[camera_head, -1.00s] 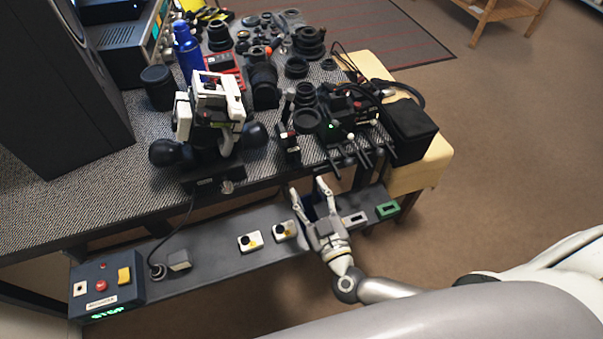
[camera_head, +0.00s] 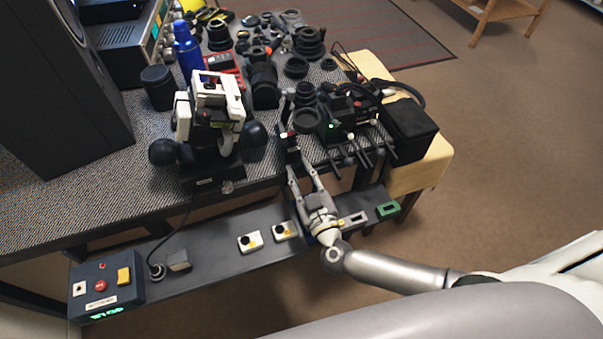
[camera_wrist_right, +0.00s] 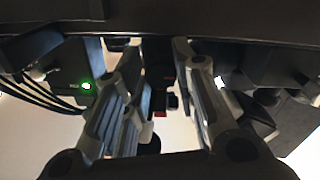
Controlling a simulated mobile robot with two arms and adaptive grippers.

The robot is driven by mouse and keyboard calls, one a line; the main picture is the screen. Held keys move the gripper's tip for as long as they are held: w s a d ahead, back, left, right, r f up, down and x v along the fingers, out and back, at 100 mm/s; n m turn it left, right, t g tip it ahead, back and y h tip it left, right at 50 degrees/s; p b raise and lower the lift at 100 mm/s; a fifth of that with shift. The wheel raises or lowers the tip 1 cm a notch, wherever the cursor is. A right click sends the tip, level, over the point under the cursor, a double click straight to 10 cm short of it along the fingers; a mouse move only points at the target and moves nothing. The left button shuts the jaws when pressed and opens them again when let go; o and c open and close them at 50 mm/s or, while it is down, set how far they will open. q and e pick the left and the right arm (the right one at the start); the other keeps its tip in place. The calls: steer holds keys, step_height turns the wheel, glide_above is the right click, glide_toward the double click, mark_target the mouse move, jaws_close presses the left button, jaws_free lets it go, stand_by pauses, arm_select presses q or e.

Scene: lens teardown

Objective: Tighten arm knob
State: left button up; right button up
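My right gripper (camera_head: 298,168) is at the front edge of the bench in the head view, pointing up at a small upright black stand (camera_head: 291,146) with red and white bits. Its two fingers are apart. In the right wrist view the gripper (camera_wrist_right: 158,60) is open, with a dark post and a small red and black part (camera_wrist_right: 170,98) showing in the gap. I see no clear contact. I cannot tell which part is the arm knob. A white instrument (camera_head: 217,92) on a black base with large black side knobs (camera_head: 165,152) stands to the left. My left gripper is not in view.
A black device (camera_head: 345,115) with cables and protruding rods is close on the right. Lenses and rings crowd the back of the bench. A lower shelf (camera_head: 215,262) holds a control box (camera_head: 105,288), small white modules (camera_head: 250,241) and a green block (camera_head: 388,208).

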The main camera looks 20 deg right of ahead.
steer(key=c, duration=0.3)
steer(key=shift+r+m+p, duration=0.1)
steer(key=shift+m+p, duration=1.05)
steer(key=shift+m, duration=0.35)
steer(key=m, duration=0.3)
steer(key=shift+a+m, duration=0.1)
steer(key=shift+m, duration=0.2)
steer(key=m, duration=0.5)
steer(key=m+b, duration=0.1)
steer(key=m, duration=0.5)
